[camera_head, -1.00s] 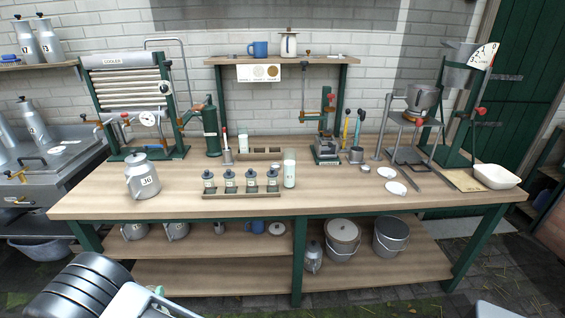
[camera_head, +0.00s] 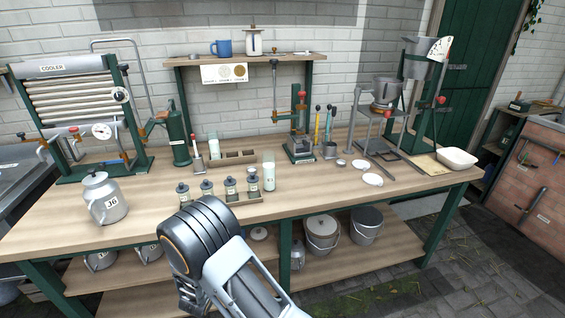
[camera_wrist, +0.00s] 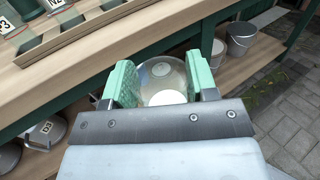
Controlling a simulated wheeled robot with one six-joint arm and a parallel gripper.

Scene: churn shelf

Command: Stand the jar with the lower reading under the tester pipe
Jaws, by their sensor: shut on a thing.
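In the wrist view my gripper (camera_wrist: 163,88) has its green fingers closed around a clear round glass thing (camera_wrist: 165,72), apparently a jar, with a whitish disc inside; I cannot read a label on it. It is in front of the bench edge. In the head view the fingers and the held glass are hidden behind my arm.
The bench (camera_head: 150,195) holds a milk can (camera_head: 105,198) marked 36, a tall milky glass (camera_head: 268,172), a small press (camera_head: 300,145), white dishes (camera_head: 372,179) and a white basin (camera_head: 457,159). Buckets (camera_head: 366,225) stand on the lower shelf. The front middle-right of the bench is clear.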

